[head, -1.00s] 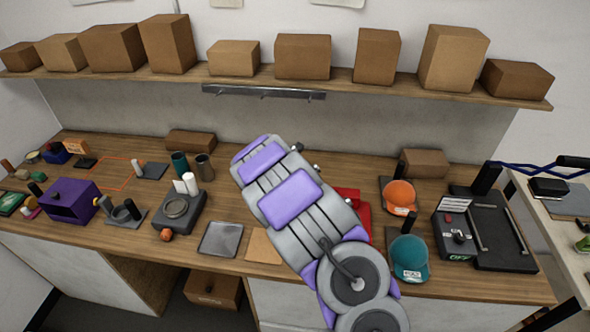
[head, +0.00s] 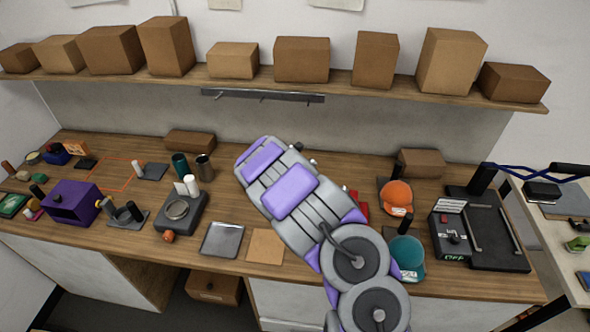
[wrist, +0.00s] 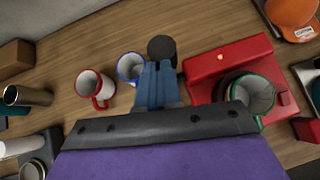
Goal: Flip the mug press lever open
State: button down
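The red mug press (wrist: 222,62) is at the right in the wrist view, with a green-rimmed mug (wrist: 262,98) on it. In the head view only a strip of red (head: 361,205) shows beside my arm. A round black knob (wrist: 162,46), seemingly the lever's end, is left of the press. The blue fingers of my gripper (wrist: 156,75) reach up to the knob, overlapping it in view. Contact and finger gap cannot be told. The lever's shaft is mostly hidden.
A red-rimmed mug (wrist: 96,88) and a blue-rimmed mug (wrist: 130,68) stand left of the fingers. Orange (head: 397,195) and teal (head: 407,252) caps lie right of my arm in the head view. A shelf of boxes (head: 270,76) runs above the bench.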

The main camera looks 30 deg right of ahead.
jog(key=shift+d+r, duration=0.2)
jog(key=shift+r, duration=0.05)
jog(key=shift+w+a+r, duration=0.1)
jog(key=shift+r, duration=0.05)
jog(key=p+v, duration=0.2)
jog(key=v, duration=0.7)
jog(key=shift+d+r, duration=0.3)
